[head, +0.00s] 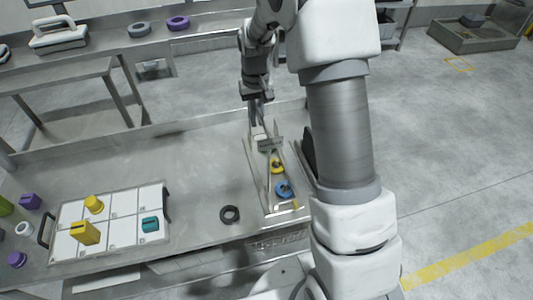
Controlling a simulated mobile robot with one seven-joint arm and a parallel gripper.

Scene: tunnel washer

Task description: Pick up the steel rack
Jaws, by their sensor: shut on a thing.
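The steel rack (253,172) is a long, narrow open frame at the right end of the steel bench. It holds a yellow ring (277,167) and a blue ring (284,190). My gripper (258,121) points down at the rack's far end and is shut on the rack there. The exact contact between the fingers and the rack is small and partly hidden. I cannot tell whether the rack rests on the bench or is slightly raised.
A black ring (229,214) lies just left of the rack. A white compartment tray (122,203) with yellow and teal pieces sits further left, with purple pieces beyond it. My arm covers the area right of the rack. The bench middle is clear.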

